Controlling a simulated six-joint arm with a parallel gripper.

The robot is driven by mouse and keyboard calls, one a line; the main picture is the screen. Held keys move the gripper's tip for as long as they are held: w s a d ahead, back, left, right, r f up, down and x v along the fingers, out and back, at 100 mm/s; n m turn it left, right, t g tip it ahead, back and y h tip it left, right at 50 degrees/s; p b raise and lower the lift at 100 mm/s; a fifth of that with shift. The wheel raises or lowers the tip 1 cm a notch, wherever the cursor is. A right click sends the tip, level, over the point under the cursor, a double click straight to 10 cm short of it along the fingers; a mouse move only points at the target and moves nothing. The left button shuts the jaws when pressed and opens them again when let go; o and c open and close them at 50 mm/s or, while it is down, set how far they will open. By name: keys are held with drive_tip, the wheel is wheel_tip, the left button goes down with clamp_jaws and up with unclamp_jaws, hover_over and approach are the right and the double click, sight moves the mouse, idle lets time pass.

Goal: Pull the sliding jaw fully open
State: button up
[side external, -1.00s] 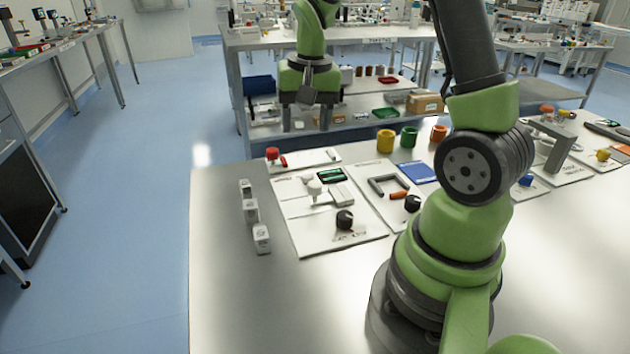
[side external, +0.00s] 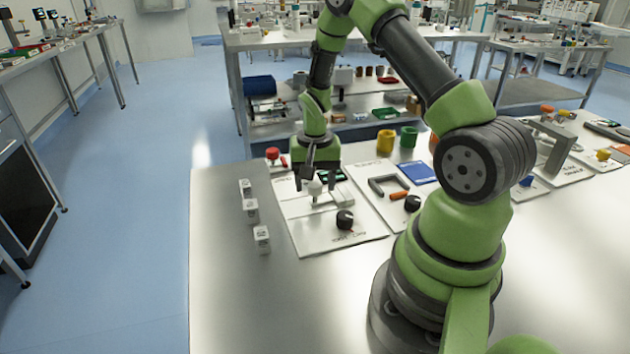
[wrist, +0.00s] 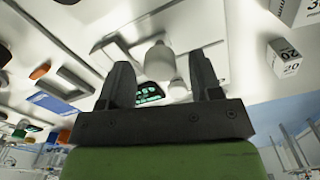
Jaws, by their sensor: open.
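A white round knob (side external: 315,187) stands on a white panel (side external: 352,238) on the table; I take it as the handle of the sliding jaw. It also shows in the wrist view as a pale rounded post (wrist: 159,61). My gripper (side external: 315,180) points down above the panel, its fingers apart on either side of the knob in the picture. In the wrist view the knob appears between the two dark fingertips (wrist: 162,66). I cannot tell whether either finger touches it. My gripper hides part of the panel behind the knob.
A black knob (side external: 345,219) sits in front on the same panel. A grey U-shaped handle (side external: 388,185) is to the right. Several white blocks (side external: 251,211) line the left. A red knob (side external: 272,153) is behind. The table's front left is clear.

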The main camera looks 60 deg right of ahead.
drive_tip(key=shift+f, duration=0.15)
clamp_jaws()
drive_tip(key=shift+w+a, duration=2)
unclamp_jaws()
wheel_tip(320, 180, up, 10)
